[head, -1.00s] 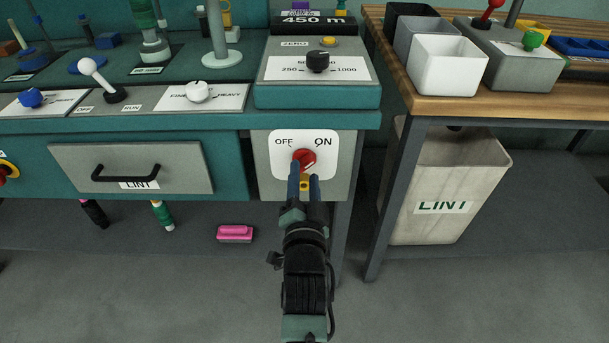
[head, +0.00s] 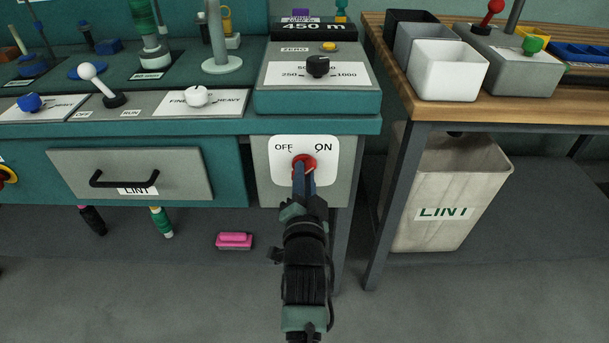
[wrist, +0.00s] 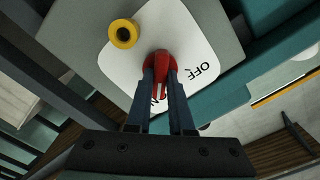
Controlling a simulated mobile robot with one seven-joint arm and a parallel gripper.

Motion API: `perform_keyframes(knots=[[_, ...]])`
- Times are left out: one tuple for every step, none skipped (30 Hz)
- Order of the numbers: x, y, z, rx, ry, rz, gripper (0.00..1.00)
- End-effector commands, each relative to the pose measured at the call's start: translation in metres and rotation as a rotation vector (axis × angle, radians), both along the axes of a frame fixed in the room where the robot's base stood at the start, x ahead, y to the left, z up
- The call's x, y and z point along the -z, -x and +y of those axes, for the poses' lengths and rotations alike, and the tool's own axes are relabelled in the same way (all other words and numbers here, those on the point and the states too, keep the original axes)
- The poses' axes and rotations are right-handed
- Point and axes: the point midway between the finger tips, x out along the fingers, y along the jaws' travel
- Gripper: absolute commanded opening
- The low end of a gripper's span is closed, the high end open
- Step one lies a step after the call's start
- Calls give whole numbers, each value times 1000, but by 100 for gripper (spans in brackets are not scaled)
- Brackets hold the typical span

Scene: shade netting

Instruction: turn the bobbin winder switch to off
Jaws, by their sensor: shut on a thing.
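The bobbin winder switch (head: 304,160) is a red rotary knob on a white plate marked OFF at left and ON at right, on the front of the grey box. It also shows in the wrist view (wrist: 162,62). My gripper (head: 303,176) reaches it from the front and below, its two dark fingers shut on the knob's raised ridge. In the wrist view my gripper (wrist: 161,82) has a finger on each side of the ridge, which runs toward the ON lettering. The fingers partly hide ON there; OFF is clear.
A yellow round fitting (wrist: 123,33) sits on the panel close to the switch. A drawer marked LINT (head: 131,174) is to the left. A wooden table (head: 450,111) with a LINT bin (head: 464,180) under it is at right. A pink brush (head: 234,240) lies low at left.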

Motion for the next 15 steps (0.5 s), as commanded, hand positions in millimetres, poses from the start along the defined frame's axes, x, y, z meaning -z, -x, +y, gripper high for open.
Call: perform_keyframes(knots=[[0, 0, 0, 0, 0, 0, 0], [0, 0, 0, 0, 0, 0, 0], [0, 0, 0, 0, 0, 0, 0], [0, 0, 0, 0, 1, 0, 0], [0, 0, 0, 0, 2, 0, 0], [0, 0, 0, 0, 6, 0, 0], [0, 0, 0, 0, 9, 0, 0], [0, 0, 0, 0, 14, 0, 0], [0, 0, 0, 0, 24, 0, 0], [0, 0, 0, 0, 33, 0, 0], [0, 0, 0, 0, 43, 0, 0], [0, 0, 0, 1, 58, 1, 0], [0, 0, 0, 1, 73, 1, 0], [0, 0, 0, 1, 88, 1, 0], [-1, 0, 0, 1, 113, 1, 0]])
